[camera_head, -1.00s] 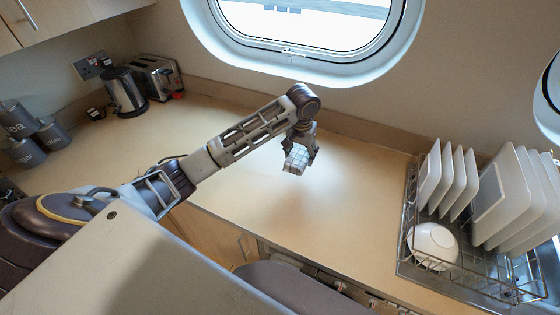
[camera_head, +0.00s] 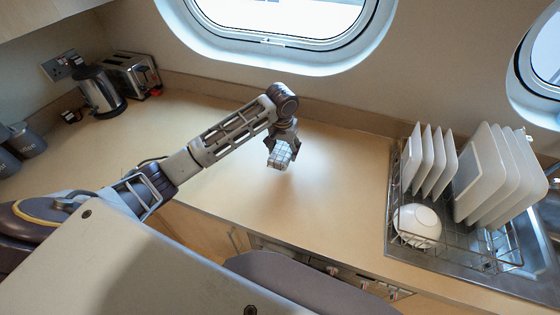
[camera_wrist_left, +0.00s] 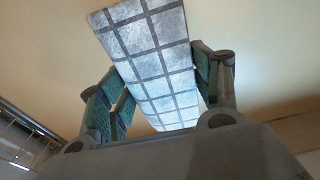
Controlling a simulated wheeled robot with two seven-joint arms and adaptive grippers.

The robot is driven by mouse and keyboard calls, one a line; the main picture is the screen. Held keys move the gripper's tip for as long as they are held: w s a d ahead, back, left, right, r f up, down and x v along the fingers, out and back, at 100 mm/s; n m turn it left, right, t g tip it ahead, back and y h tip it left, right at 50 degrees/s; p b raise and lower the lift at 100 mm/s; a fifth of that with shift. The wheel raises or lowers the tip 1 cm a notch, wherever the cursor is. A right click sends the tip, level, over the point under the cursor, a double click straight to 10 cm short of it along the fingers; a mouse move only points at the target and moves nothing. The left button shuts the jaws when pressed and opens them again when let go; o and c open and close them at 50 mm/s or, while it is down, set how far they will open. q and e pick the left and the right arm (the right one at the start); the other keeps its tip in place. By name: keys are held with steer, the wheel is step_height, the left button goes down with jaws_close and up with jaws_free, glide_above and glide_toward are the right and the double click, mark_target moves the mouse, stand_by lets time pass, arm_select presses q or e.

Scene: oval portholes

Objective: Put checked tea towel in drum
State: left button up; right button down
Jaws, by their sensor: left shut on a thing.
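The checked tea towel (camera_head: 281,155) is a small pale bundle with dark grid lines. My left gripper (camera_head: 282,147) is shut on it and holds it above the worktop. In the left wrist view the towel (camera_wrist_left: 153,55) is light blue-grey with dark lines and sits between the two fingers of the gripper (camera_wrist_left: 160,95). No drum that I can identify shows in either view. My right gripper is not in view.
A wire dish rack (camera_head: 395,235) with white plates (camera_head: 490,175) and a white bowl (camera_head: 417,225) stands at the right. A kettle (camera_head: 101,92) and toaster (camera_head: 132,75) stand at the back left. The middle worktop (camera_head: 335,185) is clear.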

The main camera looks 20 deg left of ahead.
arm_select(q)
step_height(320, 180, down, 2)
steer(key=shift+f, duration=0.85)
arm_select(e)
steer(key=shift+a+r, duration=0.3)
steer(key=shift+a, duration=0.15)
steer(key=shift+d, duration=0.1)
arm_select(q)
steer(key=shift+f+p, duration=0.3)
steer(key=shift+f, duration=1.55)
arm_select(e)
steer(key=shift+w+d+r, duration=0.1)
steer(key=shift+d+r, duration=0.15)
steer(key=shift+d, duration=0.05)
arm_select(q)
steer(key=shift+f, duration=0.15)
